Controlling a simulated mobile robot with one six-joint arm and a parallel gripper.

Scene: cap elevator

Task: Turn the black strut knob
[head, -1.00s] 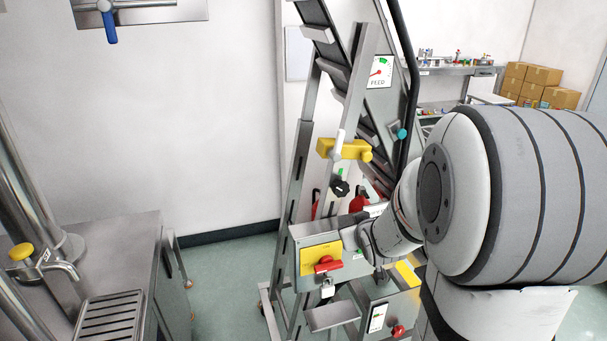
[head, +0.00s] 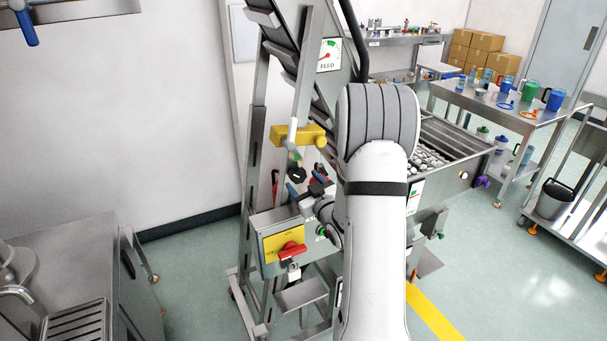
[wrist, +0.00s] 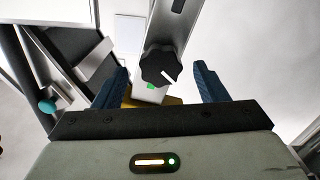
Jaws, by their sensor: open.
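The black strut knob (head: 297,174) has a lobed rim and sits on the steel strut of the elevator frame, below the yellow clamp block. In the wrist view the knob (wrist: 158,64) shows a white pointer line and lies between my two blue fingertips, with space on both sides. My gripper (head: 306,180) is open and empty, close in front of the knob in the head view. I cannot tell how far the fingertips are from it in depth. A green mark (wrist: 150,86) shows just below the knob in the wrist view.
The yellow clamp block (head: 298,135) with a white lever is just above. A yellow panel with a red switch (head: 291,250) is below my wrist. A black bar with a teal knob (wrist: 47,105) is at left in the wrist view.

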